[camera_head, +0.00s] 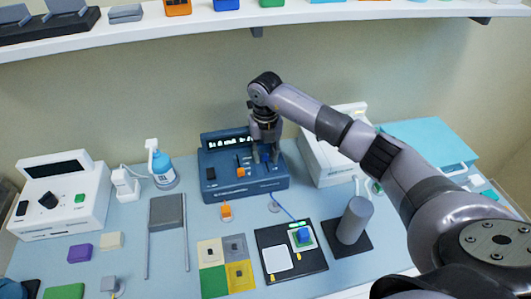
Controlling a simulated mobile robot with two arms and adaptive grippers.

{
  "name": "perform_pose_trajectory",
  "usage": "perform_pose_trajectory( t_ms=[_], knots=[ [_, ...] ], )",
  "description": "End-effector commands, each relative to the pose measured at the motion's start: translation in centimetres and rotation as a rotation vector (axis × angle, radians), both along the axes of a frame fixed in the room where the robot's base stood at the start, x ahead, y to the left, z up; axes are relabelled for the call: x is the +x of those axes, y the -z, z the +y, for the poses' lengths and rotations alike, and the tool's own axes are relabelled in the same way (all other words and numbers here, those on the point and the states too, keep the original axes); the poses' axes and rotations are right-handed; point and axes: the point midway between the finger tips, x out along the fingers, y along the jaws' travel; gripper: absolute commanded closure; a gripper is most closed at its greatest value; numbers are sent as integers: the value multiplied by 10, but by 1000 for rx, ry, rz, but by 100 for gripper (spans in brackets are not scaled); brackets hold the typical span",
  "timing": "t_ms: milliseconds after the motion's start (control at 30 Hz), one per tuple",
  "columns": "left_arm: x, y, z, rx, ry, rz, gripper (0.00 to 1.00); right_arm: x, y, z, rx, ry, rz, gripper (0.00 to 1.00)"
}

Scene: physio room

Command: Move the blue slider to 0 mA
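The dark blue stimulator unit (210,185) stands on the table at the back middle, with a lit display (224,141) along its top. An orange slider (240,172) sits on its front panel, left of centre. My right gripper (266,156) points down over the right part of this panel. Its fingers are small and dark, and I cannot tell whether they are open or shut on something. The blue slider is not clearly visible; the gripper covers that part of the panel. My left gripper is not in view.
A white device (60,215) stands left, beside a blue bottle (162,168). Another white device (325,165) is right of the stimulator, partly behind my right arm. A black tray (290,272) with pads and a grey cylinder (354,220) stand in front. A shelf (200,27) runs above.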

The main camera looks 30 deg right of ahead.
Motion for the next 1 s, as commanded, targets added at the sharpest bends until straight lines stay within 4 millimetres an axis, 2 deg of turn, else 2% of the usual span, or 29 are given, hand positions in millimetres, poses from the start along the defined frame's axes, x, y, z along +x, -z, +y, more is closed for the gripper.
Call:
perform_pose_trajectory(
  t_ms=[133, 433, 1000],
  knots=[
    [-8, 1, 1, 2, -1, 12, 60, 0, 0, 0, 0, 0, 0, 81],
    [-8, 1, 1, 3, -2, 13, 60, 0, -1, 0, 0, 0, 0, 100],
    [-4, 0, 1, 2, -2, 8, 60, -1, -1, 0, 0, 0, 0, 100]
  ],
)
